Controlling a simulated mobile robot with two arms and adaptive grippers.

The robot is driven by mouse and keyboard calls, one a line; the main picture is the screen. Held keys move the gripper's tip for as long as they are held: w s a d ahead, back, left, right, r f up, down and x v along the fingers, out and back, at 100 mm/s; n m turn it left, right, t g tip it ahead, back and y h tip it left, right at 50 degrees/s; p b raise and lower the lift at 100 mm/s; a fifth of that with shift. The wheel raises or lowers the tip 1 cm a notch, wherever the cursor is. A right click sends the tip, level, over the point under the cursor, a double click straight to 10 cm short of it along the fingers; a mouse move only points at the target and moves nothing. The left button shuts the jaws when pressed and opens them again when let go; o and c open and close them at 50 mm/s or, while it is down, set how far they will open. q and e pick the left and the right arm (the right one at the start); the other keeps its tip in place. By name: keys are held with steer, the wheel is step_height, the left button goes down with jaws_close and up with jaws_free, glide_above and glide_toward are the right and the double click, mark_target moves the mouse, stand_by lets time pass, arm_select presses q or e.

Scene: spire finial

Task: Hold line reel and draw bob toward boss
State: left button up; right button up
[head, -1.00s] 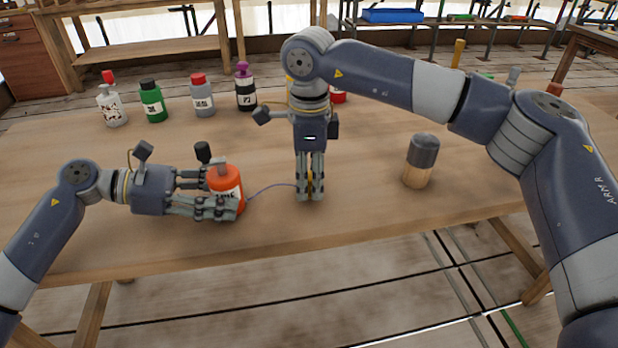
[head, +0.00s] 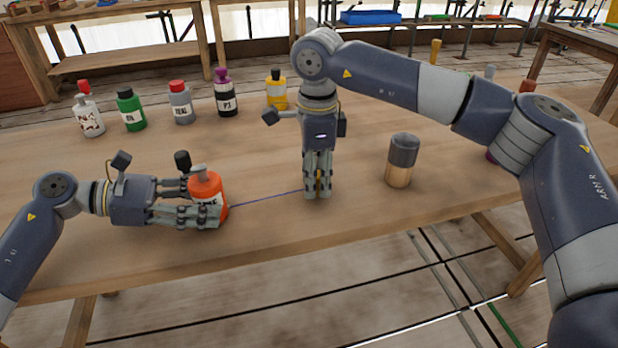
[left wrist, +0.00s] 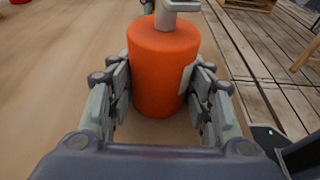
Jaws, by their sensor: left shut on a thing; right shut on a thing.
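The line reel is an orange bottle-like body (head: 208,184) with a grey top, upright at the table's left front. It fills the middle of the left wrist view (left wrist: 165,65). My left gripper (head: 206,203) is shut around it from the left, one finger on each side. A thin blue line (head: 265,199) runs from the reel, nearly straight, to my right gripper (head: 318,194). That gripper points down and is shut on the bob, a small brass-coloured piece (head: 318,183) mostly hidden between the fingers. I cannot tell which thing is the boss.
A wooden cylinder with a dark grey top (head: 401,160) stands right of my right gripper, apart from it. Several labelled bottles, among them a green one (head: 130,110) and a black one (head: 226,95), stand along the back. The table front between the grippers is clear except the line.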

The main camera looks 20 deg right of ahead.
mark_target(351, 187)
steer(key=shift+w+d, duration=0.15)
steer(key=shift+d, duration=2.1)
steer(key=shift+w+d, duration=0.15)
steer(key=shift+d, duration=2.05)
steer(key=shift+a, duration=0.2)
steer(key=shift+a+f, duration=0.15)
steer(key=shift+a, duration=0.3)
steer(key=shift+f, duration=0.35)
steer(key=o, duration=1)
steer(key=shift+c, duration=0.2)
